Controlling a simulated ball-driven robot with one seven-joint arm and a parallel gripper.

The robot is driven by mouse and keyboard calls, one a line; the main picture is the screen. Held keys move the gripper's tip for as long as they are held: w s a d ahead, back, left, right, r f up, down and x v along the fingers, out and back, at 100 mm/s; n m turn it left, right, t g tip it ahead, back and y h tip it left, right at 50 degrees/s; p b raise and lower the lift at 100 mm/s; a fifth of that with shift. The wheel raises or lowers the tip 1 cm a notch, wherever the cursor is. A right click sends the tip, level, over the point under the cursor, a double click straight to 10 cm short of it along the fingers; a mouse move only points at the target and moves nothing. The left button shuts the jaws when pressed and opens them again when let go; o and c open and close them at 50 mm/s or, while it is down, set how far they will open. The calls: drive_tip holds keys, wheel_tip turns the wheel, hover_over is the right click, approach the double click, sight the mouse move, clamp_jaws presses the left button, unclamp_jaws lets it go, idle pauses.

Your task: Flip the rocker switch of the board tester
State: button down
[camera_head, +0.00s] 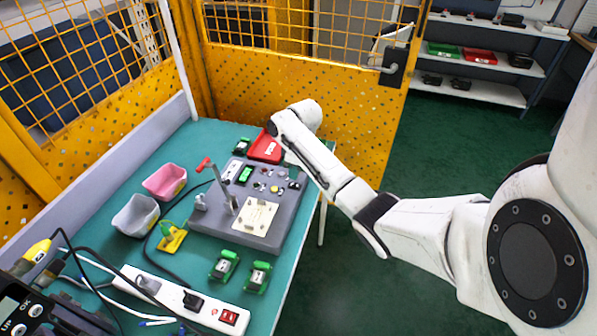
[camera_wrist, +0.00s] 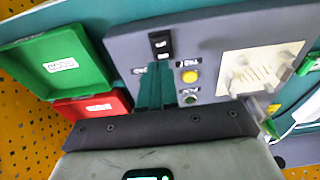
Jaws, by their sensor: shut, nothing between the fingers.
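The board tester (camera_head: 207,224) is a grey box on the green table, with a pale board plate, a lever with a red handle, and small controls on top. In the wrist view its panel (camera_wrist: 215,40) shows a black rocker switch (camera_wrist: 160,45) with white marks, above a partly hidden label. A yellow button (camera_wrist: 191,77) and a dark green button sit to the right. My gripper (camera_wrist: 155,70) is shut and empty, its dark green fingertips just below the rocker switch in the picture. Whether they touch the panel I cannot tell. In the head view my arm hides the fingertips.
A red tray (camera_head: 266,146) lies behind the tester; a green tray (camera_wrist: 60,62) shows at left in the wrist view. Pink (camera_head: 165,182) and grey (camera_head: 135,215) bins stand left of it. A power strip (camera_head: 165,291), cables and two green-and-black modules lie in front. A yellow fence (camera_head: 300,80) stands behind.

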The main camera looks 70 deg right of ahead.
sight(290, 183)
wheel_tip(290, 183, up, 12)
drive_tip(key=w+b, duration=0.1)
drive_tip(key=shift+w+f, duration=0.25)
drive_tip(key=shift+w, duration=0.05)
drive_tip(key=shift+a, duration=0.1)
idle(0.4)
drive_tip(key=w+a+f+y+b, duration=0.1)
drive_tip(key=a+f, duration=0.5)
drive_tip(key=a, duration=0.6)
drive_tip(key=a+f, duration=0.5)
drive_tip(key=a, duration=0.7)
drive_tip(key=shift+m, duration=0.5)
drive_tip(key=s+a+f, duration=0.1)
drive_tip(key=s+a, duration=0.1)
drive_tip(key=a, duration=0.1)
drive_tip(key=s+a+f, duration=0.2)
drive_tip(key=s+a, duration=0.1)
drive_tip(key=s+a+f, duration=0.1)
drive_tip(key=s+a, duration=0.1)
drive_tip(key=a, duration=0.1)
drive_tip(key=shift+s+f+b, duration=0.15)
drive_tip(key=shift+s+b, duration=0.2)
drive_tip(key=s+a+h, duration=0.1)
drive_tip(key=s, duration=1.2)
drive_tip(key=shift+a+m+g, duration=0.3)
drive_tip(key=shift+a+m, duration=0.1)
drive_tip(key=shift+f, duration=0.1)
